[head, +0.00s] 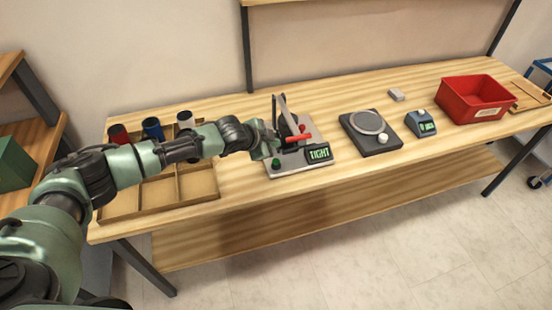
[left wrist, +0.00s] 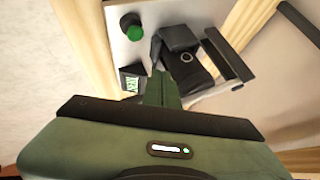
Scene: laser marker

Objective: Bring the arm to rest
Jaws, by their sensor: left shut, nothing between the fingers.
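My left arm (head: 180,150) reaches in from the lower left, over the divided wooden tray, to the clamp device. My left gripper (head: 275,146) is shut and empty at the left side of the device; I cannot tell whether it touches it. The device (head: 313,134) has a grey base, upright dark and pale parts, a red lever (head: 298,138), a green knob (head: 276,163) and a display reading TIGHT (head: 319,153). In the left wrist view the shut fingers (left wrist: 163,82) point at the device, with the green knob (left wrist: 132,27) beyond. My right gripper is not in view.
To the right are a round-plate scale (head: 384,142), a small blue-grey device (head: 420,123), a white block (head: 397,95) and a red bin (head: 475,98). A shelf post stands behind.

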